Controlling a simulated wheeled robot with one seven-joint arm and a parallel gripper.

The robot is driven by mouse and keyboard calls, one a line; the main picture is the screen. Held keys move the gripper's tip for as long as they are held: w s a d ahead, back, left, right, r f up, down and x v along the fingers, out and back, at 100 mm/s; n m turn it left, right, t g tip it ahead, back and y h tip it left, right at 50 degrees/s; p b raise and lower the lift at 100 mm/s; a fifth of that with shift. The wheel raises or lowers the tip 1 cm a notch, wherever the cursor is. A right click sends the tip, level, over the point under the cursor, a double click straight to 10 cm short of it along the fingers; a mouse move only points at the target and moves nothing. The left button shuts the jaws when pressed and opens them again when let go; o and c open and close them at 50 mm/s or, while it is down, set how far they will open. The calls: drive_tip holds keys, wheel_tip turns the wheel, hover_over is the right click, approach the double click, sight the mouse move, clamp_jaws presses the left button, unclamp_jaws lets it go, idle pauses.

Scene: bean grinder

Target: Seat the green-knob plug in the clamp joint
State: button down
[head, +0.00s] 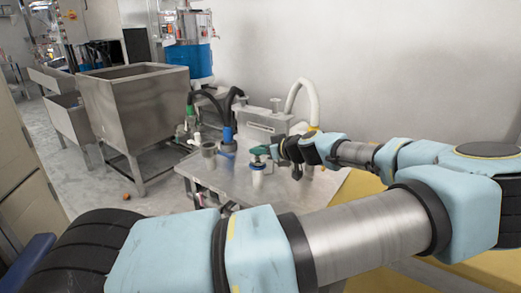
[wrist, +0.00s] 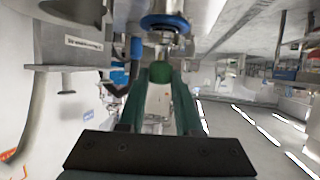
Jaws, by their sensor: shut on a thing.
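The green knob (head: 260,150) of the plug is above the metal table in the head view. My gripper (head: 275,152) reaches it from the right and is shut on it. In the wrist view the round green knob (wrist: 160,72) is between the tips of my two teal fingers. Beyond the knob in that view is a metal part with a blue ring (wrist: 165,22). In the head view a pale upright piece (head: 257,181) stands directly below the knob. I cannot tell whether this is the clamp joint, or whether the plug touches it.
The metal table (head: 215,183) carries a grey cup (head: 208,155) left of the knob. A steel box (head: 265,124) and a white hose (head: 305,97) stand behind. Black hoses with green (head: 190,110) and blue (head: 228,133) fittings are at back left. A steel hopper (head: 130,105) stands further left.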

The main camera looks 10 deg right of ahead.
drive_tip(key=shift+f, duration=0.35)
drive_tip(key=c, duration=0.5)
unclamp_jaws()
drive_tip(key=shift+s, duration=0.1)
drive_tip(key=b+v, duration=0.1)
drive_tip(key=v, duration=0.9)
drive_tip(key=shift+s+d+r, duration=0.15)
drive_tip(key=shift+s+r, duration=0.05)
